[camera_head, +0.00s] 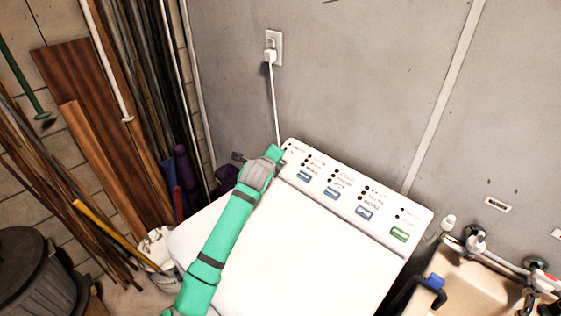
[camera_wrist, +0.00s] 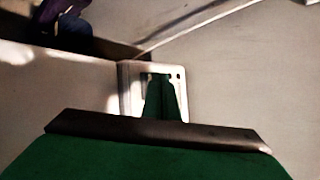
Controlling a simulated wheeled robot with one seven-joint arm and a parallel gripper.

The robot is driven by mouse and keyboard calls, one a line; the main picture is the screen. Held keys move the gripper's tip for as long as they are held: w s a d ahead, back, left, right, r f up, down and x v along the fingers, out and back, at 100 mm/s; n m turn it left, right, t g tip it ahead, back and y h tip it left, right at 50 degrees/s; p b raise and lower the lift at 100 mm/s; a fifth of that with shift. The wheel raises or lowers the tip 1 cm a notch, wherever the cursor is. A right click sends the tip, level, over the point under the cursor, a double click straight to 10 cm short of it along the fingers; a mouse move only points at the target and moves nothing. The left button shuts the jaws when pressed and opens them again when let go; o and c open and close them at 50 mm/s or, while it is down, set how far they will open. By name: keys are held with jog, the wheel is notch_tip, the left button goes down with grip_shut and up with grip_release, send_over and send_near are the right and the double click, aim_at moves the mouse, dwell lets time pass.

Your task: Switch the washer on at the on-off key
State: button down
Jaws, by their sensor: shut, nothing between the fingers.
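The washer (camera_head: 300,235) is white, with a sloping control panel (camera_head: 345,182) along its back edge. The panel has several blue keys, among them one at its left part (camera_head: 303,176), and a green key (camera_head: 399,234) at its right end. The labels are too small to read, so I cannot tell which is the on-off key. My gripper (camera_head: 277,152) is at the panel's left end and hides part of it. In the wrist view my green gripper (camera_wrist: 161,78) is shut and empty, in front of the panel's white end (camera_wrist: 128,90). Contact cannot be told.
A white plug (camera_head: 270,56) sits in a wall outlet above the panel, its cord hanging behind the washer. A sink (camera_head: 480,285) with taps stands right of the washer. Boards and poles (camera_head: 120,130) lean at the left, near a bin (camera_head: 35,275) and a white bucket (camera_head: 158,245).

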jog(key=shift+d, duration=0.25)
jog(key=shift+f, duration=0.1)
dwell(1.2)
jog(key=shift+w+d+f, duration=0.1)
jog(key=shift+f, duration=0.15)
jog(key=shift+w+d+f, duration=0.1)
jog(key=shift+d+f, duration=0.15)
jog(key=shift+f, duration=0.55)
dwell(1.3)
jog(key=shift+r, duration=0.15)
jog(key=shift+s+a+r, duration=0.15)
jog(key=shift+r, duration=0.3)
jog(key=shift+s+a+r, duration=0.1)
jog(key=shift+a+r, duration=0.05)
jog(key=shift+r, duration=0.25)
jog(key=shift+a+r, duration=0.1)
jog(key=shift+r, duration=0.1)
jog(key=r, duration=0.1)
jog(key=s+a+r, duration=0.1)
jog(key=r, duration=0.2)
jog(key=shift+s+a+r, duration=0.15)
jog(key=shift+r, duration=0.05)
